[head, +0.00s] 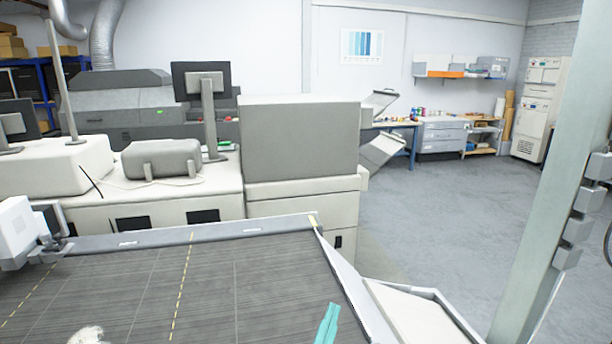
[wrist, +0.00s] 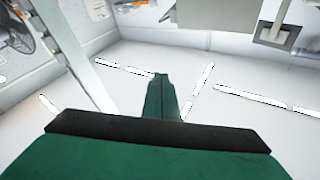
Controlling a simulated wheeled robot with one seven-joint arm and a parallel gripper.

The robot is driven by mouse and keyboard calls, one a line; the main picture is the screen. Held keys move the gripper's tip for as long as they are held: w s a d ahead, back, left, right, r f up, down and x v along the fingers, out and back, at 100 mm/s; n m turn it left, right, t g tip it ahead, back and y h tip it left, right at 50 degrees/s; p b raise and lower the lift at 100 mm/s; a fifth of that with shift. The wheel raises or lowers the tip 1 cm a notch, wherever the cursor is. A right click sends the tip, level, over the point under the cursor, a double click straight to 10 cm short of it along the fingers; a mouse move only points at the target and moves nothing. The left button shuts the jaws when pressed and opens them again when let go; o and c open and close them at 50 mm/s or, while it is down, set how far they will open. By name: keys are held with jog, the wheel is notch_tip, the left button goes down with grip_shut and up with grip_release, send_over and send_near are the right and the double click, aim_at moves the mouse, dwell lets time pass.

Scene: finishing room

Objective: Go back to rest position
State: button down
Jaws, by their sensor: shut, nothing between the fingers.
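My gripper (head: 328,324) shows as teal fingers at the bottom edge of the head view, in front of the dark table's right part. The fingers point upward in the picture. In the wrist view, my gripper (wrist: 160,78) has its green fingers together, with nothing between them. Behind them are a pale ceiling with bright light strips and, along the top, parts of the walls.
A dark slatted table (head: 200,290) with dashed yellow lines fills the lower left. A pale side tray (head: 415,315) adjoins its right edge. A grey-green post (head: 545,180) stands at right. Large beige machines (head: 300,140) stand behind the table. Grey floor (head: 440,210) is open at centre right.

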jog(key=s+f+n+y, duration=0.2)
jog(key=f, duration=0.2)
jog(key=s+f+n+y, duration=0.2)
jog(key=f+n, duration=0.1)
jog(key=s+f+n+y, duration=0.1)
jog(key=s+f+n, duration=0.1)
jog(key=f, duration=0.2)
jog(key=shift+a+f+n+y, duration=0.3)
jog(key=shift+a+y, duration=0.1)
jog(key=s+a+f+n+g+y, duration=0.1)
jog(key=s+f+g+y, duration=0.1)
jog(key=s+f, duration=0.65)
jog(key=s+a+f+n+g+y, duration=0.1)
jog(key=s+f, duration=0.5)
jog(key=s, duration=0.6)
jog(key=s+a+m+g+h, duration=0.1)
jog(key=s+a+m, duration=0.1)
jog(key=s, duration=0.8)
jog(key=shift+s+f, duration=0.35)
jog(key=shift+s, duration=0.05)
